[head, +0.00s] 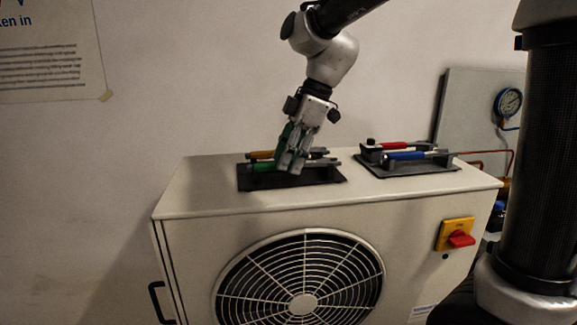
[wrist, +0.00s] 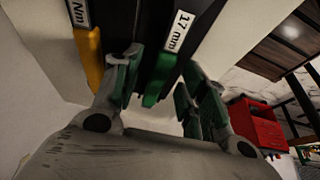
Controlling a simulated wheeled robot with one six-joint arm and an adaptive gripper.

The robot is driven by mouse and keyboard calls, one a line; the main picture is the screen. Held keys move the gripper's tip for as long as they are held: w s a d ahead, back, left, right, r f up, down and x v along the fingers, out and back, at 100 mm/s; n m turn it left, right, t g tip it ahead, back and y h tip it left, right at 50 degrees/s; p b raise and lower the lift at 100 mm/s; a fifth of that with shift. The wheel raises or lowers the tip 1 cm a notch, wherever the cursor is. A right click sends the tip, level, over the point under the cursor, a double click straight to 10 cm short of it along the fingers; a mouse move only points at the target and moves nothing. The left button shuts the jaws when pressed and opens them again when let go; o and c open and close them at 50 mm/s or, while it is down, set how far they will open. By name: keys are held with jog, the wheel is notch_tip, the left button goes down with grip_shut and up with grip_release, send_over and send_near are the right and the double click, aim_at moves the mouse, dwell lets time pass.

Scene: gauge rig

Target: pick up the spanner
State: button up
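The spanner (wrist: 157,84) has a green handle and a "17 mm" label in the wrist view. In the head view its green handle (head: 263,168) lies on the left dark mat (head: 320,178), partly hidden by my gripper (head: 291,164). In the wrist view my gripper (wrist: 161,72) is open, with green-padded fingers apart on either side of the green handle. I see a gap between the fingers and the handle. A yellow-handled tool (wrist: 88,55) with an "Nm" label lies beside it, outside the left finger.
The mats lie on a pale fan unit (head: 205,205). A second dark mat (head: 385,172) to the right holds a red-handled tool (head: 394,146) and a blue-handled tool (head: 404,156). A red-and-yellow switch (head: 457,235) is on the unit's front. A gauge (head: 508,102) hangs behind right.

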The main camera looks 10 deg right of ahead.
grip_shut()
notch_tip(320, 180, up, 10)
jog(key=c, duration=0.6)
grip_release()
jog(key=shift+c, duration=0.2)
grip_shut()
